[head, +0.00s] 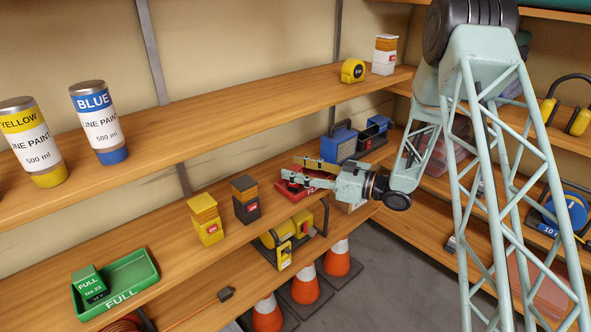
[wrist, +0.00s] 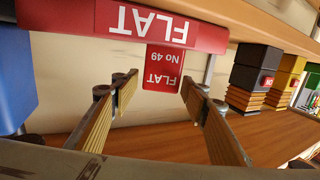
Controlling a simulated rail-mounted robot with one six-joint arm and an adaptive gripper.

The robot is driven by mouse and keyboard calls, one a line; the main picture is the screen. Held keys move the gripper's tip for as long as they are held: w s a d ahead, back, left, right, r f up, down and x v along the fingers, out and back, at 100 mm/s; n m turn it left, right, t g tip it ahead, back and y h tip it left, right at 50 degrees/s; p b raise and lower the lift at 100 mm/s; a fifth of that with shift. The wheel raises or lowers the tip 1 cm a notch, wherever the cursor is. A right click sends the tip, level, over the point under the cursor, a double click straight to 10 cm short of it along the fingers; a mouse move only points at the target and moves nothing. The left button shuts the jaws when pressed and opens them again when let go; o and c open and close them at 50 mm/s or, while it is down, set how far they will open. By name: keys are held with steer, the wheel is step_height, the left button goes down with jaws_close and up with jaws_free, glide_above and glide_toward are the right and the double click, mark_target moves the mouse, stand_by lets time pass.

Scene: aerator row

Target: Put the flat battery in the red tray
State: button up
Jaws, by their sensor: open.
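The red tray (head: 287,187) is on the middle shelf, partly covered by my gripper in the head view. In the wrist view, which is upside down, its FLAT-marked wall (wrist: 200,38) fills the top. A red battery marked FLAT No 49 (wrist: 163,68) shows just beyond that wall, upright and seemingly standing in the tray; its base is hidden by the wall. My gripper (head: 292,168) is open over the tray. In the wrist view its fingers (wrist: 160,88) point toward the battery, one to each side, with visible gaps. I cannot pick out the battery in the head view.
A blue unit (head: 341,143) stands behind the tray. Black (head: 246,210) and yellow (head: 208,231) items marked ON stand left of it. A green FULL tray (head: 130,283) holds a green battery (head: 90,288). The upper shelf (head: 230,107) runs above my gripper.

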steer(key=shift+r, duration=0.15)
steer(key=p+v, duration=0.1)
steer(key=v, duration=1.1)
steer(key=shift+p, duration=0.35)
stand_by(0.6)
